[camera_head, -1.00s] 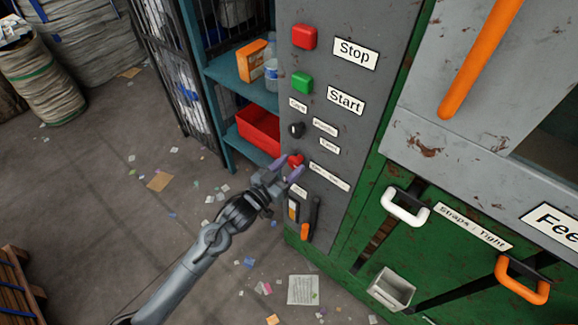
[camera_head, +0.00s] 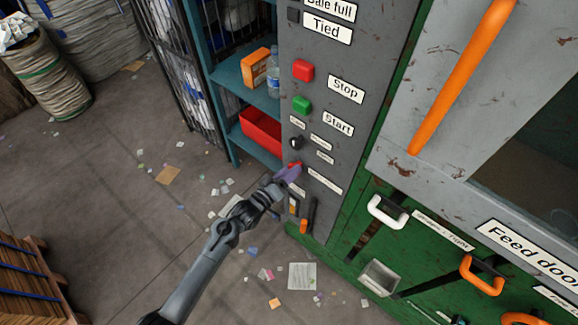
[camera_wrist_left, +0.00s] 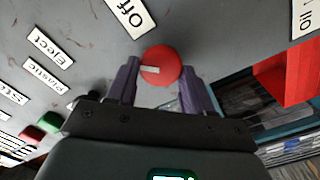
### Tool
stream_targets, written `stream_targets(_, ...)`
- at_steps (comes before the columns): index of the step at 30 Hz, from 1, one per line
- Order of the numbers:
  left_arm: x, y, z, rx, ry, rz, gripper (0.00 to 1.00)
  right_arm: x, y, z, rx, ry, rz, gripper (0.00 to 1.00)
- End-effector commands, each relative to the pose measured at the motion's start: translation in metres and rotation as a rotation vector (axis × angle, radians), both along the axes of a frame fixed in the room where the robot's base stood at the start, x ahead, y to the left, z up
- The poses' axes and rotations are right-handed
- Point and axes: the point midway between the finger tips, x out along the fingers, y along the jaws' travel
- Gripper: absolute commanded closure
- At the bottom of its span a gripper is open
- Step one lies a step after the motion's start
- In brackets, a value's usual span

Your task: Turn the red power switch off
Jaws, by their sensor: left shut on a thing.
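The red power switch (camera_wrist_left: 160,65) is a round red knob with a white mark on the grey control panel (camera_head: 355,45). In the head view only part of the red switch (camera_head: 295,166) shows behind my fingers. My left gripper (camera_head: 287,178) reaches the panel, its purple fingers at the switch. In the left wrist view the left gripper (camera_wrist_left: 158,85) has one finger on each side of the knob, closed on it. The knob's white mark lies nearly level in that view, below an "Off" label (camera_wrist_left: 130,14). My right gripper is not in view.
Above the switch are a black selector knob (camera_head: 296,143), a green Start button (camera_head: 302,104) and a red Stop button (camera_head: 303,70). An orange-handled lever (camera_head: 305,224) sits just below. A teal shelf (camera_head: 255,102) with a red bin (camera_head: 262,134) stands close to the left.

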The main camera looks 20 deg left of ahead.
Motion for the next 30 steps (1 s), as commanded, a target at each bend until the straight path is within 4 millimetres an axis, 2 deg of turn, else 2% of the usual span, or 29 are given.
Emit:
stream_targets(1, 0.000, 0.000, 0.005, -0.044, 0.014, 0.000, 0.80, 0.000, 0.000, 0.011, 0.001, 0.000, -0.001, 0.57)
stream_targets(12, 0.001, 0.001, 0.003, -0.373, 0.122, 0.002, 0.80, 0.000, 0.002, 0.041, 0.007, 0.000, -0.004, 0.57)
stream_targets(21, 0.001, 0.001, 0.000, -0.583, 0.192, 0.001, 0.80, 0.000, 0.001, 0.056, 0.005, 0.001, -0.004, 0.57)
stream_targets(30, 0.001, 0.001, -0.002, -0.695, 0.229, 0.000, 0.80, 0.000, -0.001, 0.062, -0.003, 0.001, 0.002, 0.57)
